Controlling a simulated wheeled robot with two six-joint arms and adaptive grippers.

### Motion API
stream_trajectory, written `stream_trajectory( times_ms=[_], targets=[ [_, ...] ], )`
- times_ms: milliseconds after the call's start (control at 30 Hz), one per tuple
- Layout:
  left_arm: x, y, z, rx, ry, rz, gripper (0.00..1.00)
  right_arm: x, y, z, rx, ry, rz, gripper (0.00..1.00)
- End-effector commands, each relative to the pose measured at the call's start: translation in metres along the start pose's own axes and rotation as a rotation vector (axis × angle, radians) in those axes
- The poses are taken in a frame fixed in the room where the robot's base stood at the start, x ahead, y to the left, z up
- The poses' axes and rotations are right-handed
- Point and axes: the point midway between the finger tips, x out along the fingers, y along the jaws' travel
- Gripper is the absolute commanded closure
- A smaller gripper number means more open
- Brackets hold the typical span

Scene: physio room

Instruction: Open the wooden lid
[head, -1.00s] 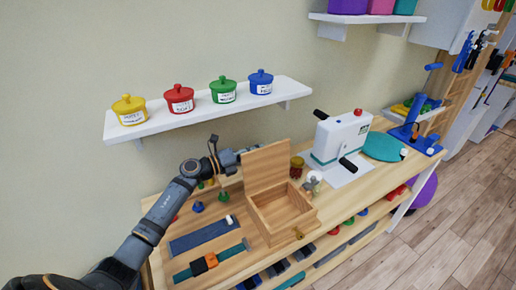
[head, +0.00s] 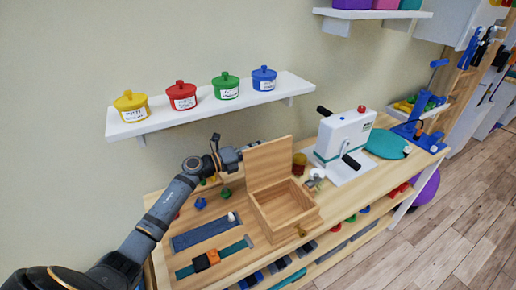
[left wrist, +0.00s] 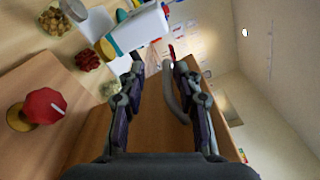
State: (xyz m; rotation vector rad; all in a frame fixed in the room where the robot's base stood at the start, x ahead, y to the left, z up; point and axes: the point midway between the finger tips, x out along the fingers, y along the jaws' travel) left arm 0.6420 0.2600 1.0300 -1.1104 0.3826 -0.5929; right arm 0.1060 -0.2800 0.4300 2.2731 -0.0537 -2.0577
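The wooden box (head: 290,222) stands on the wooden bench. Its lid (head: 267,163) is raised and stands about upright at the back of the box, so the empty-looking inside shows. A small brass-coloured catch (head: 301,230) is on the box front. My left gripper (head: 236,156) is beside the lid's left edge, partly behind it. In the left wrist view, my left gripper (left wrist: 160,63) has its fingers apart over a wooden panel, with a grey curved piece between them. Whether a finger touches the lid I cannot tell. My right gripper is not in view.
A white hand-crank device (head: 343,135) stands right of the box. Dark strips (head: 200,235) and small coloured pieces lie left of it. A wall shelf (head: 150,122) with coloured lidded pots is above my left arm. The bench right of the device holds a teal disc (head: 385,144).

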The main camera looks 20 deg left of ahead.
Motion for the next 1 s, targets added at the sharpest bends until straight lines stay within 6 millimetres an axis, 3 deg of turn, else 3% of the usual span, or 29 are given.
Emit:
stream_trajectory(
  times_ms=[367, 700, 1000],
  targets=[
    [-0.006, -0.002, 0.001, 0.003, -0.002, -0.001, 0.68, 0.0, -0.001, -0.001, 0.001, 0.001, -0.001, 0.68],
    [-0.075, 0.0, -0.001, 0.002, 0.004, 0.007, 0.68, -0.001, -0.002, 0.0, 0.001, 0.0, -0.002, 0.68],
    [-0.111, -0.001, -0.001, 0.004, 0.004, 0.001, 0.68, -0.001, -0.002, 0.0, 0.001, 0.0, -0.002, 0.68]
  ],
)
